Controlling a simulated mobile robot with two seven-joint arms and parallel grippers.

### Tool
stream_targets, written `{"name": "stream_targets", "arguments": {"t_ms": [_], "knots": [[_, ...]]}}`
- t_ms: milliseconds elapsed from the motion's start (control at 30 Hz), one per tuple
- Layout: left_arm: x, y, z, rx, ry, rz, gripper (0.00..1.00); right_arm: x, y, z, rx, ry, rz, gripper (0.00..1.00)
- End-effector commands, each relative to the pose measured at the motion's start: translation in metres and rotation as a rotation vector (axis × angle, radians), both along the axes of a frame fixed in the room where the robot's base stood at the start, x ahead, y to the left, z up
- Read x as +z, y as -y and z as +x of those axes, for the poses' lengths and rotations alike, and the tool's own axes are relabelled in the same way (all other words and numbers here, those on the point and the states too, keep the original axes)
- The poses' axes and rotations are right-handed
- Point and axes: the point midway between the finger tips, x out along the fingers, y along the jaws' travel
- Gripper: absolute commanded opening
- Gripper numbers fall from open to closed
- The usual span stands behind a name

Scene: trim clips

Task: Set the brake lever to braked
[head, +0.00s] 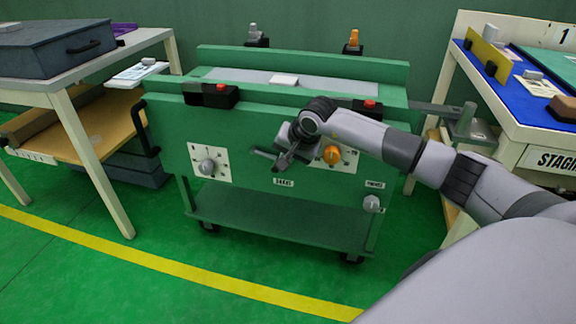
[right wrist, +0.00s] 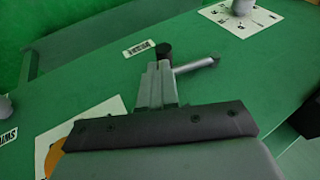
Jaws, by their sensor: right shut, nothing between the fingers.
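The brake lever is a short grey rod (right wrist: 195,66) on the green front panel of the cart. In the right wrist view it sticks out to the right from beside the fingertips, with a round black part (right wrist: 163,50) just beyond them. In the head view the lever (head: 263,153) shows left of my gripper, above a small white label (head: 284,182). My right gripper (head: 282,165) is shut and empty, close against the panel. Its fingertips (right wrist: 158,75) are right beside the lever; I cannot tell if they touch. The lever's pivot is partly hidden. My left gripper is not in view.
The cart panel (head: 240,135) also carries a grey dial (head: 207,167), an orange knob (head: 332,155) and a lower grey knob (head: 372,203). Red buttons (head: 221,87) sit on top. Tables stand left and right. The floor in front is clear.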

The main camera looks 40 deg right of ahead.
Motion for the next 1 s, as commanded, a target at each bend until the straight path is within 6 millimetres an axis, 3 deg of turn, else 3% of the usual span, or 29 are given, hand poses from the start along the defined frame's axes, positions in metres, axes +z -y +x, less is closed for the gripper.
{"name": "stream_targets", "arguments": {"t_ms": [33,200,700,1000], "knots": [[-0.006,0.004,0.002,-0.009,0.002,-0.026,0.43,-0.011,0.002,0.001,-0.001,0.020,0.017,0.00],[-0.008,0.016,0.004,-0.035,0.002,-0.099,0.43,-0.024,0.001,0.003,0.000,0.096,0.082,0.00],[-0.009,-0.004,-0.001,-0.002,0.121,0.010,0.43,-0.061,-0.002,0.007,-0.001,0.093,0.080,0.00],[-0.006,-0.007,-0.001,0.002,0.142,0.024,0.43,-0.065,-0.002,0.007,-0.001,0.093,0.080,0.00]]}}
